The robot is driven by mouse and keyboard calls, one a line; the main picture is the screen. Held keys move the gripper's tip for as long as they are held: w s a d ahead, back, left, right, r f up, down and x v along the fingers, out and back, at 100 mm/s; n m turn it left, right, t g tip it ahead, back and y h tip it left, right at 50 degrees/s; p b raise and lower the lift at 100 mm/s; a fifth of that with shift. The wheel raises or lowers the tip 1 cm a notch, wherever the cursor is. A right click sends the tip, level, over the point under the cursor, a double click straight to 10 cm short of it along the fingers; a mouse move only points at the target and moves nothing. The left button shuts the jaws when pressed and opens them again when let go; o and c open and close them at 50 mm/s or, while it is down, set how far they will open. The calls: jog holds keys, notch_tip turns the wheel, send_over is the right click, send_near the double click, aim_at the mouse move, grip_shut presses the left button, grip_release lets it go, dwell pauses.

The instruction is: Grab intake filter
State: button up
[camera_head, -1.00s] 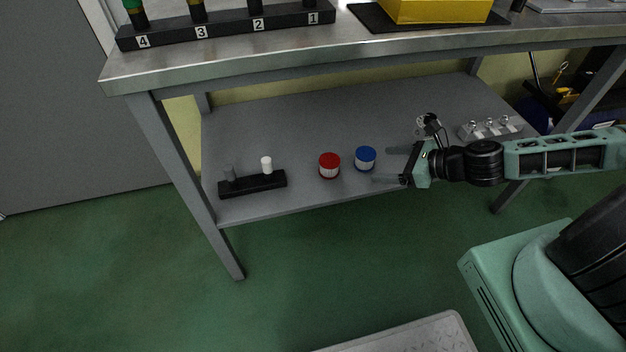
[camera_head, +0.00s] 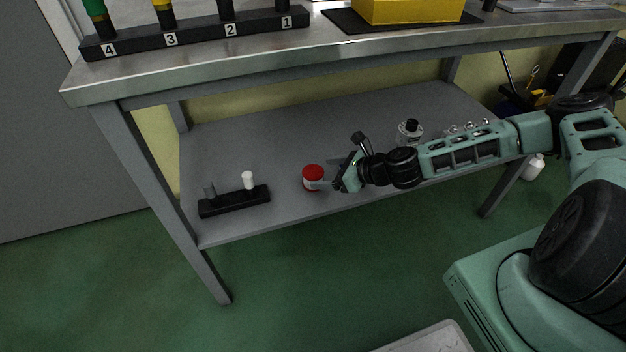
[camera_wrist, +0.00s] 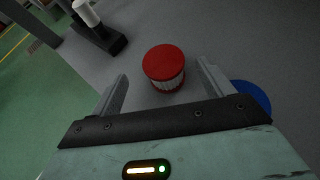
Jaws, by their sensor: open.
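A jar with a red lid and a pale ribbed side (camera_head: 313,174) stands upright on the lower shelf. In the wrist view the red-lidded jar (camera_wrist: 164,66) is just ahead of my gripper, in line with the gap between the fingers. My gripper (camera_head: 326,183) is open and empty, low over the shelf. A blue-lidded jar (camera_wrist: 252,96) is partly hidden behind the right finger in the wrist view, and my gripper hides it in the head view. No label shows which thing is the intake filter.
A clear black-capped bottle (camera_head: 410,133) stands behind my arm. The table top and legs frame the shelf (camera_head: 290,135).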

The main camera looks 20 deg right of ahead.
aim_at(316, 173)
jog(key=shift+b+x, duration=0.45)
jog(key=shift+x, duration=1.5)
jog(key=shift+w+d, duration=0.1)
jog(key=shift+d, duration=0.05)
jog(key=c, duration=1.1)
